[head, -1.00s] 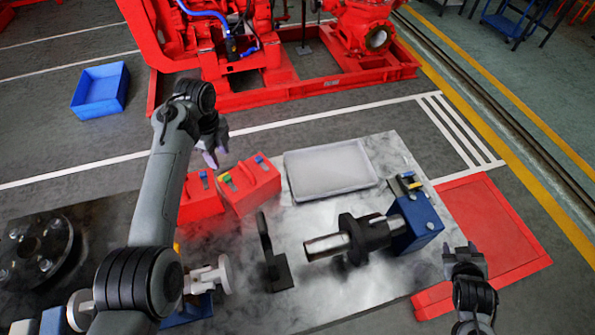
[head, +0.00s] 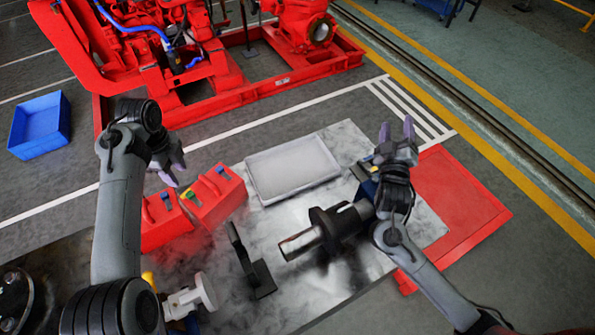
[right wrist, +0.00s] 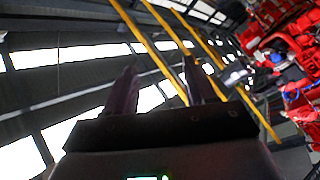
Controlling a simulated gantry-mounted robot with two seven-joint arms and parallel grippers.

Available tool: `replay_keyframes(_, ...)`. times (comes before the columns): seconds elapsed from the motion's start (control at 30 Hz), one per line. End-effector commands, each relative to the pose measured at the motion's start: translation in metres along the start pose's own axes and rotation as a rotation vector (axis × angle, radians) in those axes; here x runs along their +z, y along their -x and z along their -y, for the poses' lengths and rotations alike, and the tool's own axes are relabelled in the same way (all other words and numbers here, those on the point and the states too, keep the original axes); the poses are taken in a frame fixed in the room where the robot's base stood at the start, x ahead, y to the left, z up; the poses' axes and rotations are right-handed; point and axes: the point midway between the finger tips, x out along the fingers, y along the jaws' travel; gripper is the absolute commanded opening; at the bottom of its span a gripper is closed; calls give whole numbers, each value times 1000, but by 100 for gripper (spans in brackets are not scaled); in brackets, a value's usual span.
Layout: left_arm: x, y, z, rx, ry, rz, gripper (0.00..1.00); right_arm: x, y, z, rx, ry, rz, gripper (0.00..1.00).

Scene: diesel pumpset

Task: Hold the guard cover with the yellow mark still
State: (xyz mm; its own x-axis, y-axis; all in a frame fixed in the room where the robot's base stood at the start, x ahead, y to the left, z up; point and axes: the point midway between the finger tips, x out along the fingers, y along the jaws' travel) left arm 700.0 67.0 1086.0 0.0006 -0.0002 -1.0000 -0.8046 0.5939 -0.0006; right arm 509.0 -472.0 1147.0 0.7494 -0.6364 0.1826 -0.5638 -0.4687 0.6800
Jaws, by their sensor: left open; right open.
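Two red guard covers stand side by side on the grey plate. The right-hand cover (head: 222,200) has a yellow-green mark (head: 188,194) at its left end and a blue mark at its far end. The left-hand cover (head: 160,228) shows a blue mark. My left gripper (head: 174,171) is open and empty, above and just behind the covers in the picture, apart from them as far as I can tell. My right gripper (head: 397,128) is open and empty, fingers pointing up, over the plate's right side. Its fingers also show in the right wrist view (right wrist: 157,85).
A pale tray (head: 292,190) lies right of the covers. A black bracket (head: 245,260), a shaft with a dark hub (head: 338,225) and a partly hidden blue block stand in front. A blue bin (head: 40,125) and the red pumpset (head: 245,85) are behind.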

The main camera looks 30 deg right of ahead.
Motion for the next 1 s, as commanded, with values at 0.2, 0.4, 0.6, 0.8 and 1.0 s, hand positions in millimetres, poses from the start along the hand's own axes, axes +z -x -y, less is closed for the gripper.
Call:
replay_keyframes(0.2, 0, 0, 0, 0, 0, 0, 43, -133, -8, 23, -15, 14, -196, 55)
replay_keyframes(0.4, 0, 0, 0, 0, 0, 0, 43, -247, 10, 44, -37, 121, -409, 55)
replay_keyframes(0.6, 0, 0, 0, 0, 0, 0, 43, -339, 59, 96, -87, 393, -683, 55)
replay_keyframes(0.8, 0, 0, 0, 0, 0, 0, 43, -370, 126, 184, -132, 847, -992, 55)
replay_keyframes(1.0, 0, 0, 0, 0, 0, 0, 43, -326, 174, 272, -123, 1390, -1276, 55)
